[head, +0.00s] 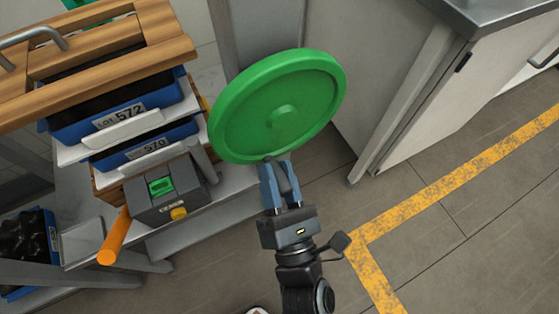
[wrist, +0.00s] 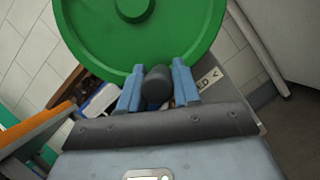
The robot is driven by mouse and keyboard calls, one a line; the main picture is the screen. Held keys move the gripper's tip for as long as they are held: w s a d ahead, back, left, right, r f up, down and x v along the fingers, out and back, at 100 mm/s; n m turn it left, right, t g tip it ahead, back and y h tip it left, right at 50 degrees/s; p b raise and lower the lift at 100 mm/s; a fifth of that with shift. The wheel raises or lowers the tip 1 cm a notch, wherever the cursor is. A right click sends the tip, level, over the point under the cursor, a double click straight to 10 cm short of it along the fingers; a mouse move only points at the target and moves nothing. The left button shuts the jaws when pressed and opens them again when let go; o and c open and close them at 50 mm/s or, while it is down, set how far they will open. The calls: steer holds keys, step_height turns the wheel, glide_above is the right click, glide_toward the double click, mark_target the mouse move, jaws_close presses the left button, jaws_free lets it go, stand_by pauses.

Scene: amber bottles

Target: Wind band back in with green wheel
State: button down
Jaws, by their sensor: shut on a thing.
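The green wheel (head: 280,105) is a large round disc with a raised rim and a central hub, tilted toward the head camera. It fills the top of the wrist view (wrist: 110,40). My gripper (head: 277,172) is at the wheel's lower edge. In the wrist view its two blue fingers (wrist: 157,80) are shut around a dark rounded knob (wrist: 157,90) at the wheel's rim. The wheel hides what lies behind it. I cannot make out a band in either view.
Left of the wheel, a grey box (head: 168,192) with a green display sits on a bench. An orange bar (head: 114,238) sticks out in front. Blue bins (head: 110,108) are stacked under a wooden frame (head: 100,58). A white cabinet (head: 470,85) stands right; floor below it is open.

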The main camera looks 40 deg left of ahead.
mark_target(248, 154)
steer(key=shift+s+a+r+m+h+p, duration=0.15)
steer(key=shift+s+r+m, duration=0.05)
steer(key=shift+s+m, duration=0.2)
steer(key=shift+s+a+r+m+h+p, duration=0.1)
steer(key=shift+s+r+m+h+p, duration=0.15)
steer(key=shift+m, duration=0.25)
steer(key=shift+s+a+r+p, duration=0.2)
steer(key=shift+s+a+r, duration=0.05)
steer(key=shift+s+r, duration=0.35)
steer(key=shift+s+a+r+p, duration=0.25)
steer(key=shift+s+r, duration=0.2)
steer(key=shift+s, duration=0.2)
steer(key=c, duration=0.9)
jaws_free()
steer(key=shift+v, duration=3.9)
steer(key=shift+f, duration=0.15)
